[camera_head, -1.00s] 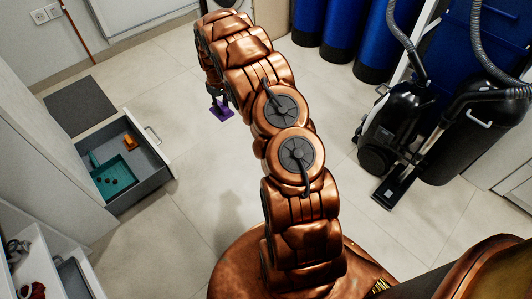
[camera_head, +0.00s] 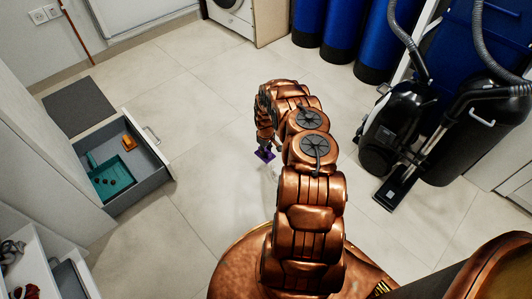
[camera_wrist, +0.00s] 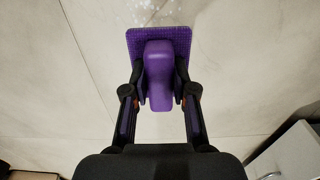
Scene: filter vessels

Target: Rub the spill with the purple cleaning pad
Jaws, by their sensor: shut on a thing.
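The purple cleaning pad (camera_wrist: 160,52) has a flat square base and a raised handle. In the wrist view my gripper (camera_wrist: 158,86) is shut on the handle, with one finger on each side. In the head view the pad (camera_head: 264,155) hangs below my gripper (camera_head: 267,145) over the tiled floor. I cannot tell whether its base touches the floor. Pale whitish specks, seemingly the spill (camera_wrist: 150,8), show on the floor at the top edge of the wrist view, just beyond the pad. Part of them may be hidden by the pad.
An open drawer (camera_head: 150,190) with a teal tray (camera_head: 112,172) and an orange item (camera_head: 129,143) stands at left. A grey mat (camera_head: 78,106) lies behind it. A black vacuum cleaner (camera_head: 385,145) and blue cylinders (camera_head: 350,40) stand at right and back. The middle floor is clear.

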